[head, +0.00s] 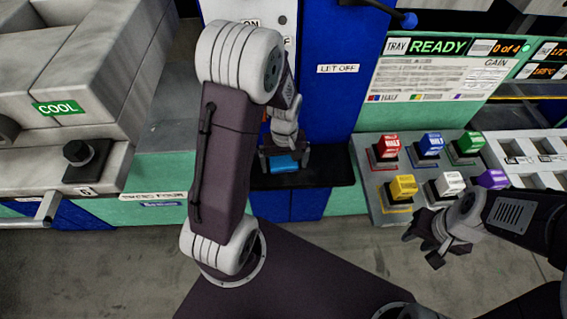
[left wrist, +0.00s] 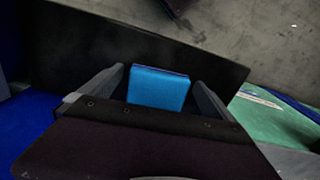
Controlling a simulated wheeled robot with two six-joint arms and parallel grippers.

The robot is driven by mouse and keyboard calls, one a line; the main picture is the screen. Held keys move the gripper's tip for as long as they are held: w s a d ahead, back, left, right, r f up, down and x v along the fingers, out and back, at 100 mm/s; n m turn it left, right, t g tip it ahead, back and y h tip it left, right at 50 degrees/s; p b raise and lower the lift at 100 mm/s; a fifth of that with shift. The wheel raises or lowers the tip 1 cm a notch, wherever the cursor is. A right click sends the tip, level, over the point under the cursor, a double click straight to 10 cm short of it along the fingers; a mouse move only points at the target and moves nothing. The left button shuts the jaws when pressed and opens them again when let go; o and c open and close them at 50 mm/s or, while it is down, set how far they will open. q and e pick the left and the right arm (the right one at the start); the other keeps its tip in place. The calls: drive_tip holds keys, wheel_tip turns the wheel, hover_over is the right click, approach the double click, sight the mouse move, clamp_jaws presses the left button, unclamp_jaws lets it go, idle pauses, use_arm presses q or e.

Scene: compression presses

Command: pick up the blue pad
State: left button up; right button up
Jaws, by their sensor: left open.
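The blue pad (head: 285,163) lies on a black shelf (head: 325,168) in front of the blue machine in the head view. In the left wrist view the pad (left wrist: 158,88) sits between the two fingers of my left gripper (left wrist: 158,90). The left gripper (head: 285,160) is open, with a gap showing between the pad and each finger. My right gripper (head: 428,240) is empty at the right, near the front of the button panel; its finger gap is hard to make out.
A panel (head: 375,207) with several coloured blocks, red, blue, green, yellow, white and purple, stands to the right of the shelf. A grey machine with a green COOL label (head: 58,108) and a black knob (head: 77,152) is at the left. Bare floor lies in front.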

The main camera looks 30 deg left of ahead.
sight(285, 164)
use_arm(q)
drive_tip(key=shift+f, duration=0.25)
drive_tip(key=shift+r, duration=0.1)
drive_tip(key=c, duration=1.3)
drive_tip(key=shift+o, duration=0.2)
wheel_tip(285, 164, up, 4)
drive_tip(key=shift+r+p, duration=0.2)
drive_tip(key=shift+p, duration=0.45)
drive_tip(key=s+d+r+p, duration=0.1)
drive_tip(key=s+d+r, duration=0.5)
drive_tip(key=s+d, duration=0.2)
drive_tip(key=shift+d+r, duration=0.3)
